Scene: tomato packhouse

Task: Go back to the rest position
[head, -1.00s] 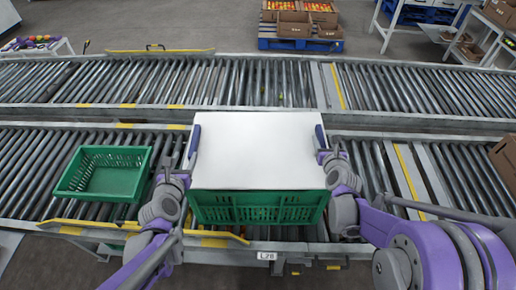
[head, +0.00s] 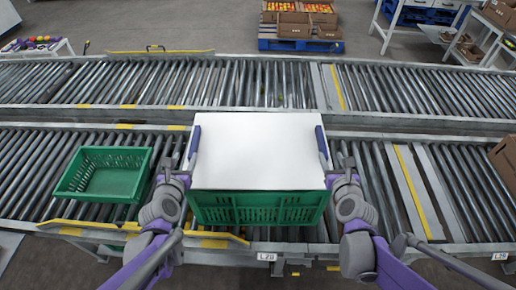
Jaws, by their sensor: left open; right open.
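A green crate (head: 258,212) with a flat white lid or sheet (head: 257,150) over its top stands on the near roller conveyor, in the middle of the head view. My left gripper (head: 192,148) is open at the left side of the white top. My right gripper (head: 322,147) is open at its right side. Whether the fingers touch the crate cannot be told. The crate's inside is hidden under the white top.
An empty green crate (head: 103,174) sits on the near conveyor to the left. A yellow-striped bar (head: 145,232) runs along the conveyor's front edge. The far conveyor (head: 420,92) lies behind. A brown box (head: 505,158) is at the right edge.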

